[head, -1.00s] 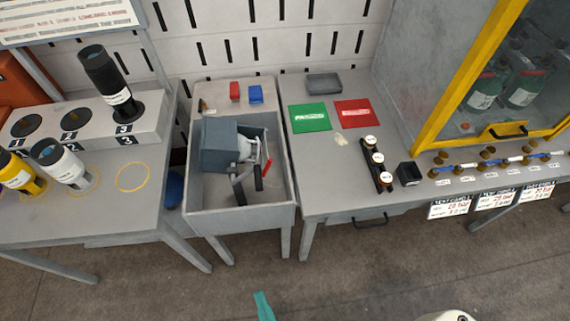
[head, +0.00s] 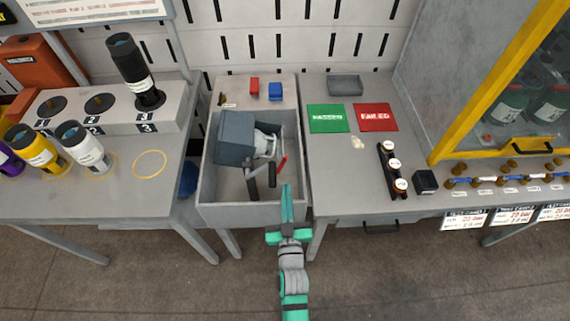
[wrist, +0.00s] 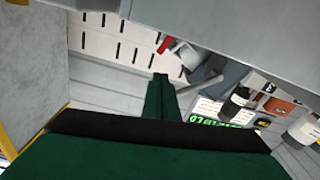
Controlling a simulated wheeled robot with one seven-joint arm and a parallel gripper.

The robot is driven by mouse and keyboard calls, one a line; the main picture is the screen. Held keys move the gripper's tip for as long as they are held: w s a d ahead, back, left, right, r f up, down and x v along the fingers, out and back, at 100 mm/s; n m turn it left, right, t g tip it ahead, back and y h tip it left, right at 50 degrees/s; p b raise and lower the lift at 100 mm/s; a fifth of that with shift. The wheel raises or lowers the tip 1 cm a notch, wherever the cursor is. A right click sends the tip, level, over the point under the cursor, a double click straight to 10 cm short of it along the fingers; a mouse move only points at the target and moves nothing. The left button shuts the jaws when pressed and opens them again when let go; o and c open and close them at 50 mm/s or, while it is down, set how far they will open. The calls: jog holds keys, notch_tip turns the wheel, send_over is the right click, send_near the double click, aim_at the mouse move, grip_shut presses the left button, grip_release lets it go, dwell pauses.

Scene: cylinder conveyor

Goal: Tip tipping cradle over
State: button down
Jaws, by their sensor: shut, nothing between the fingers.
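The tipping cradle (head: 236,138) is a blue-grey box on a light grey frame, with dark handle bars and a red lever (head: 280,163). It sits inside a grey trough (head: 208,192) in the middle of the head view. My green gripper (head: 287,206) is at the front right edge of the trough, with its fingers pointing toward the back; it is shut and empty. The gap between its fingertips and the cradle's bars is hard to judge. In the wrist view the shut fingers (wrist: 160,98) show, with the red lever (wrist: 164,44) beyond them.
A table on the left carries a purple, a yellow and a white cylinder (head: 84,148), and a black cylinder (head: 130,70) in a numbered rack. The right table holds green (head: 328,118) and red (head: 376,117) mats and several knobs. A yellow-framed cabinet (head: 445,120) stands at right.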

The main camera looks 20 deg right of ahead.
jog(key=x, duration=1)
jog(key=shift+w+d, duration=0.3)
jog(key=shift+d, duration=0.05)
